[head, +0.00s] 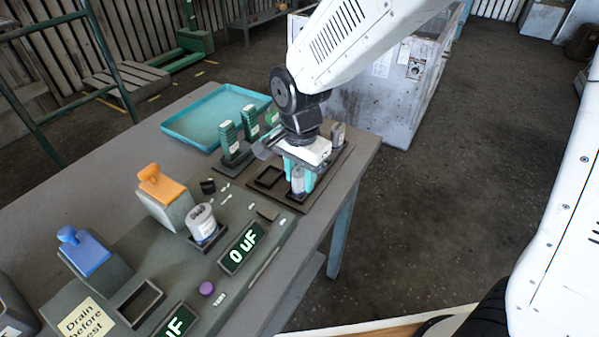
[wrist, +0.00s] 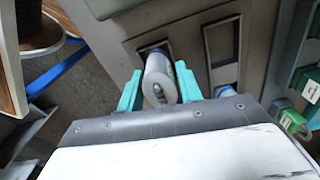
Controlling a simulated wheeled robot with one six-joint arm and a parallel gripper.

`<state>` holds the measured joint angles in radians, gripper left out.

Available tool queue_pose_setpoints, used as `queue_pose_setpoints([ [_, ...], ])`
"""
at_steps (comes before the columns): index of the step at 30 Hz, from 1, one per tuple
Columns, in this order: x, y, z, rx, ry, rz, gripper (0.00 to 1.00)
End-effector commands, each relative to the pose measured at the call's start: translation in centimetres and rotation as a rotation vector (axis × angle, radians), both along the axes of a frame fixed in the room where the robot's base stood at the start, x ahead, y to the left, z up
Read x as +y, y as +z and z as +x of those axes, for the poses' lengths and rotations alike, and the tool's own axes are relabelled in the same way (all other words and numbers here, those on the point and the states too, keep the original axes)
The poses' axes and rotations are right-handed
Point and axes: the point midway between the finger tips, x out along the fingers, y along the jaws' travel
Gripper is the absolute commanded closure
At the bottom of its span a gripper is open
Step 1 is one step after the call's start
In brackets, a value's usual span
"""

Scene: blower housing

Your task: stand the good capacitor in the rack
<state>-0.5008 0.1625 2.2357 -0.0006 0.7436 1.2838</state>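My gripper (head: 300,172) is over the dark rack (head: 263,193), with its teal fingers on both sides of a grey-white capacitor (head: 298,182). In the wrist view the fingers (wrist: 160,88) appear to press on the capacitor (wrist: 158,85), seen end-on at a rack socket (wrist: 150,48). It looks upright; whether its base rests fully in the socket is hidden. An empty rack socket (head: 268,177) is beside it. Another grey capacitor (head: 338,132) stands at the far right of the rack area. A white capacitor (head: 201,220) stands in the tester socket behind a display (head: 242,247) reading 0 uF.
Green modules (head: 229,140) stand behind the rack, close to my gripper. A teal tray (head: 180,131) lies at the back of the table. The tester holds an orange-handled block (head: 162,185), a blue-handled block (head: 84,252), an empty socket (head: 140,302) and a purple button (head: 206,288).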

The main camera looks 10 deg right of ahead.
Motion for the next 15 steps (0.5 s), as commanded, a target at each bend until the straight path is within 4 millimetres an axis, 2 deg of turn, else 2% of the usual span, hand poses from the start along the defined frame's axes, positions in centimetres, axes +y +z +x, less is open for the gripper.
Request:
queue_pose_setpoints([
  [2, 0.0, 0.0, 0.0, 0.000, 0.000, 0.000, 0.46],
  [10, 0.0, 0.1, 0.0, -0.001, 0.000, 0.001, 0.46],
  [15, 0.1, 1.9, 0.1, -0.004, 0.000, 0.002, 0.46],
])
